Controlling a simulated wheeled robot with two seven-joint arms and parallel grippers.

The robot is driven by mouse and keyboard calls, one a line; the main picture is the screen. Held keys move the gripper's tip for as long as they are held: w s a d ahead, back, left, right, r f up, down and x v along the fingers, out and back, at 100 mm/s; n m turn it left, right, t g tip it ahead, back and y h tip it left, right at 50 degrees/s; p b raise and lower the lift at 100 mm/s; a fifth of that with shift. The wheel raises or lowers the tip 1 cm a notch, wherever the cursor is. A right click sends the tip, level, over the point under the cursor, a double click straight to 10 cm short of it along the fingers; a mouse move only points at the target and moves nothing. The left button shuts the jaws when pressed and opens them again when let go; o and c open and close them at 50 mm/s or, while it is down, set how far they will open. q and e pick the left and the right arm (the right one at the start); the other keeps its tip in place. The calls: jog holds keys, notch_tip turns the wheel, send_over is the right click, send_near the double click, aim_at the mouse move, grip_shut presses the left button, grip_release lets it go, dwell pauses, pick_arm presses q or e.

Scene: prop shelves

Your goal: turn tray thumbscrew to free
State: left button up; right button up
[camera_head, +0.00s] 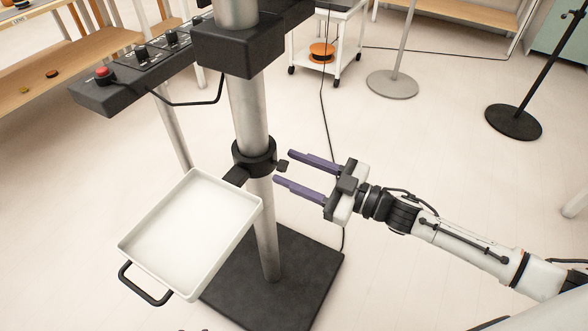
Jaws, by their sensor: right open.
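A white tray (190,240) with a black handle (145,284) is fixed by a black collar (254,156) to an upright metal post (267,222). The small dark thumbscrew (283,166) sticks out from the right side of the collar. My right gripper (282,167) comes in from the right with its two purple fingers apart. The fingertips lie close to the thumbscrew, one above and one below it in the picture. I cannot tell whether they touch it.
A black control panel (145,62) with a red button sits on the stand above the tray. The post rises from a black base plate (310,285). A thin black cable hangs behind the collar. A white cart (325,45) and round-based stands are farther back.

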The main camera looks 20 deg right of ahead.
jog(key=c, duration=1.1)
